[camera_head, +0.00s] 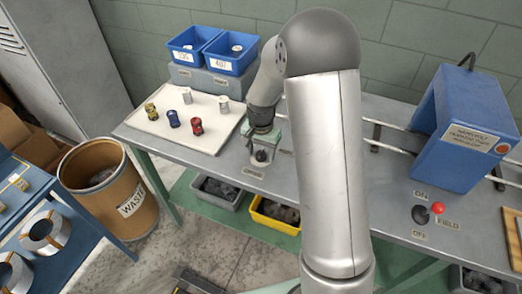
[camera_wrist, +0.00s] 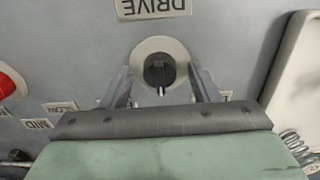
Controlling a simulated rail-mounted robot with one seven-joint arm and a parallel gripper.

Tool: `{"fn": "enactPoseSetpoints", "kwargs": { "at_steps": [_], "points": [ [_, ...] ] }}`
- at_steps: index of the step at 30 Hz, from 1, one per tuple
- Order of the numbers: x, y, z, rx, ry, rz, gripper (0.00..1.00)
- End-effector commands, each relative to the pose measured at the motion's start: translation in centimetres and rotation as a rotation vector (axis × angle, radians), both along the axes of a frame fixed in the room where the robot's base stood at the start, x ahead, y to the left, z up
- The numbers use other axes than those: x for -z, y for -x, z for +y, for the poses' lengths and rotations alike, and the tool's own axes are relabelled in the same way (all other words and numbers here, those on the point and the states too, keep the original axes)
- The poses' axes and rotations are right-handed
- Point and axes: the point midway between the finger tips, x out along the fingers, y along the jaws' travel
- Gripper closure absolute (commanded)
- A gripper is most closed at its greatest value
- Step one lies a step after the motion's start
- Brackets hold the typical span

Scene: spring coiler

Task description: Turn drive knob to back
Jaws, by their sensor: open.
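The drive knob (camera_wrist: 159,70) is a black knob on a round pale plate, under an upside-down DRIVE label (camera_wrist: 153,8) in the wrist view. Its white pointer mark faces the bottom of that view, toward my gripper's body. My gripper (camera_wrist: 163,82) is open, with one finger on the left and one on the right of the knob. A gap shows on both sides, so neither finger appears to touch it. A label by the right finger is mostly hidden. In the head view my gripper (camera_head: 262,146) is low over the bench, at the small dark knob (camera_head: 261,156).
SLOW (camera_wrist: 61,107) and MID (camera_wrist: 37,124) labels and a red part (camera_wrist: 8,84) lie left in the wrist view. A pale tray (camera_wrist: 300,75) and a spring (camera_wrist: 293,140) are at right. A blue machine (camera_head: 465,130) and red-balled lever (camera_head: 437,208) stand right on the bench.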

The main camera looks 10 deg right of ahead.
Motion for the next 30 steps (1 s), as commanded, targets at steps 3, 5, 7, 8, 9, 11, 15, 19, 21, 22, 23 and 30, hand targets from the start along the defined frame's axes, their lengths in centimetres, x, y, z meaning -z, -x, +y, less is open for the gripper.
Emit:
{"fn": "enactPoseSetpoints", "kwargs": {
  "at_steps": [3, 5, 7, 8, 9, 11, 15, 19, 21, 22, 23, 30],
  "points": [
    [-0.01, 0.00, 0.00, 0.000, 0.000, 0.000, 0.47],
    [-0.02, 0.00, 0.00, 0.000, 0.000, 0.000, 0.64],
    [-0.03, 0.00, 0.00, 0.000, 0.000, 0.000, 0.83],
    [-0.03, -0.01, -0.01, 0.000, 0.000, 0.000, 0.89],
    [-0.04, -0.01, -0.01, 0.000, 0.000, 0.000, 0.89],
    [-0.04, -0.01, -0.01, 0.000, 0.000, 0.000, 0.89],
    [-0.03, -0.01, -0.01, -0.010, 0.000, 0.000, 0.89],
    [0.01, -0.03, -0.03, -0.045, 0.001, -0.001, 0.89],
    [0.03, -0.04, -0.05, -0.076, 0.000, -0.001, 0.89],
    [0.04, -0.04, -0.07, -0.093, 0.000, -0.002, 0.89],
    [0.05, -0.05, -0.07, -0.111, 0.000, -0.002, 0.89],
    [0.09, -0.02, -0.02, -0.300, -0.001, -0.001, 0.89]
  ]
}}
